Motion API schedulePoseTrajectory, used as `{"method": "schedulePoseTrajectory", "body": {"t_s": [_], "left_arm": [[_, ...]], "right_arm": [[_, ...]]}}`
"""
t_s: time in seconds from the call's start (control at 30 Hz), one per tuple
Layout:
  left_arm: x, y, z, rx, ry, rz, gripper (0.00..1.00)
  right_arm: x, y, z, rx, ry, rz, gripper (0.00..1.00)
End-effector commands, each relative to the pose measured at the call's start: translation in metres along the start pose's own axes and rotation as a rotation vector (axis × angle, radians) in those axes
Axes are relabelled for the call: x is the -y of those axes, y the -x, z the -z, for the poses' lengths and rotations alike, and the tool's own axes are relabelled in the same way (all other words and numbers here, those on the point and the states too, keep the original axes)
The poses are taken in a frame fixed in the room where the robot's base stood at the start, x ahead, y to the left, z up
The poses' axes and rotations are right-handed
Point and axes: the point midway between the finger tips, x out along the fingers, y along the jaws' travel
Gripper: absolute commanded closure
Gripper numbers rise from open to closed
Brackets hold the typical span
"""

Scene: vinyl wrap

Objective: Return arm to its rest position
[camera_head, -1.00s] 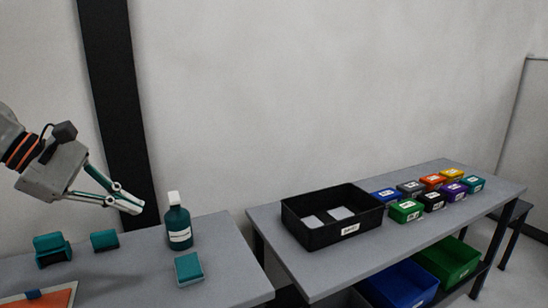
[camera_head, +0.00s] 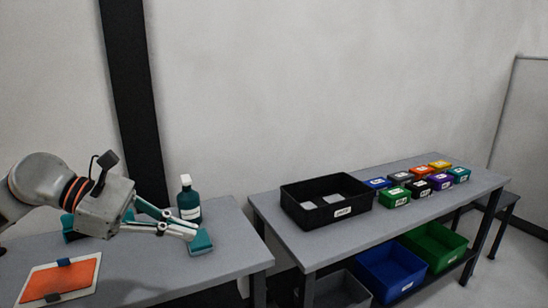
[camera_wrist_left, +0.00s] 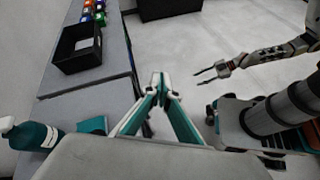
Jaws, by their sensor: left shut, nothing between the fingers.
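My left gripper (camera_head: 192,230) reaches in from the left in the head view, over the right part of the near table. Its fingertips meet with nothing between them, as the left wrist view (camera_wrist_left: 159,80) also shows. In the head view it overlaps a teal block (camera_head: 201,243), but I cannot tell whether they touch. My right gripper (camera_wrist_left: 203,77) shows in the left wrist view, off to the right over the floor. Its two fingers are apart and empty.
A teal bottle with a white cap (camera_head: 189,202) stands behind the left gripper. An orange panel (camera_head: 60,278) lies on the near table. The second table holds a black bin (camera_head: 330,212) and several small coloured boxes (camera_head: 420,180). A gap separates the tables.

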Motion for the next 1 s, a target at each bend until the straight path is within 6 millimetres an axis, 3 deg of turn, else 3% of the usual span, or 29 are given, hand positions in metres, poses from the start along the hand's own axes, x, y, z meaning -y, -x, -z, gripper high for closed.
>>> {"method": "schedulePoseTrajectory", "body": {"t_s": [0.1,0.33,0.47,0.57,0.67,0.8,0.87,1.0], "left_arm": [[0.017,-0.039,-0.008,0.177,0.184,0.043,1.0],[0.029,-0.085,-0.021,0.536,0.658,0.09,1.0],[0.025,-0.098,-0.01,0.724,0.968,0.096,1.0],[0.021,-0.105,0.011,0.86,1.223,0.091,1.0],[0.02,-0.112,0.043,0.99,1.489,0.075,1.0],[0.027,-0.122,0.107,1.162,1.875,0.026,1.0],[0.036,-0.127,0.139,1.233,2.043,-0.004,1.0],[0.077,-0.14,0.222,1.391,2.438,-0.102,1.0]], "right_arm": [[0.001,-0.001,-0.002,0.002,-0.003,0.002,0.6],[0.005,-0.001,-0.008,0.012,-0.011,0.01,0.6],[0.009,0.001,-0.012,0.017,-0.016,0.015,0.6],[0.013,0.003,-0.018,0.028,-0.021,0.021,0.6],[0.015,0.004,-0.024,0.037,-0.025,0.025,0.6],[0.017,0.004,-0.03,0.046,-0.029,0.028,0.6],[0.017,0.003,-0.031,0.047,-0.031,0.029,0.6],[0.018,0.003,-0.031,0.044,-0.036,0.029,0.6]]}}
